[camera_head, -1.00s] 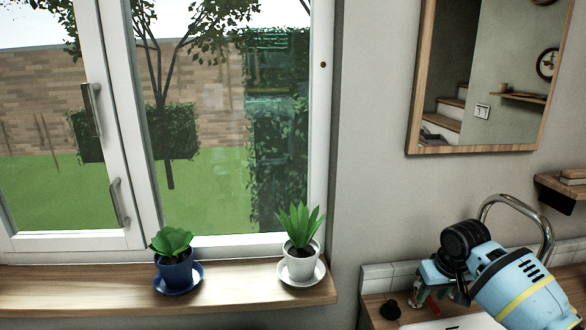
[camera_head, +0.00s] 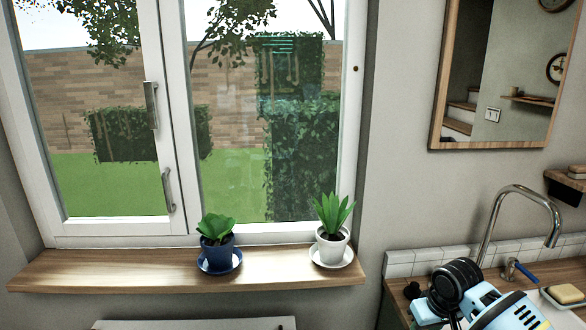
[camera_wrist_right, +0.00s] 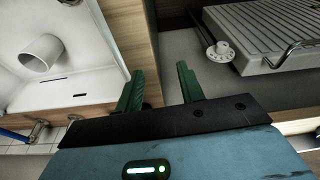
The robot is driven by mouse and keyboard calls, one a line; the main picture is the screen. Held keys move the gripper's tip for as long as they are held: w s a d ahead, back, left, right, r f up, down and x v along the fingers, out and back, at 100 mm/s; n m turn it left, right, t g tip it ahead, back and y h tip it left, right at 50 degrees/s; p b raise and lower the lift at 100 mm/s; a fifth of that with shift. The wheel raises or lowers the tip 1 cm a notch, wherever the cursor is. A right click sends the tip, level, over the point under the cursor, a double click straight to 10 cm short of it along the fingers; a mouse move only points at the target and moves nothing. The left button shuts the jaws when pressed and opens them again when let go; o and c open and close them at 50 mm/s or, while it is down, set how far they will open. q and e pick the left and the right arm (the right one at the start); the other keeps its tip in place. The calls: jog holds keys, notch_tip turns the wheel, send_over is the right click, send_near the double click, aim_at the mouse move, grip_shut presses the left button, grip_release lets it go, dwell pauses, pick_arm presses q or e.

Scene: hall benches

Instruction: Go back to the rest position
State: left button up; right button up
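My right arm shows at the lower right of the head view, over the sink counter. Its fingertips cannot be made out there. In the right wrist view my right gripper (camera_wrist_right: 160,82) has its two green fingers apart with nothing between them. It is above the counter's wooden edge (camera_wrist_right: 128,35), between the sink and the floor beside it. My left gripper is in neither view.
A blue pot (camera_head: 216,254) and a white pot (camera_head: 332,246) with plants stand on the windowsill (camera_head: 120,272). A tap (camera_head: 520,192) and soap (camera_head: 566,294) are by the sink. A white cup (camera_wrist_right: 42,52) lies in the sink (camera_wrist_right: 85,85). A ribbed radiator (camera_wrist_right: 265,30) is beside the counter.

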jog(key=s+a+f+n, duration=0.1)
jog(key=s+a+f, duration=0.25)
jog(key=s, duration=0.25)
jog(key=s+a+f+y, duration=0.1)
jog(key=s+a+f, duration=0.25)
jog(key=s, duration=0.35)
jog(key=s+a+f+n, duration=0.1)
jog(key=s+a+f, duration=0.25)
jog(key=s, duration=0.25)
jog(key=s+d+r+m+h, duration=0.1)
jog(key=s+d+m, duration=0.15)
jog(key=s, duration=1.75)
jog(key=w+a+f+t+y, duration=0.1)
jog(key=w+f+t, duration=0.5)
jog(key=f, duration=0.3)
jog(key=shift+w+a+f+n+t, duration=0.3)
jog(key=shift+a+n+t, duration=0.1)
jog(key=shift+n+t, duration=0.1)
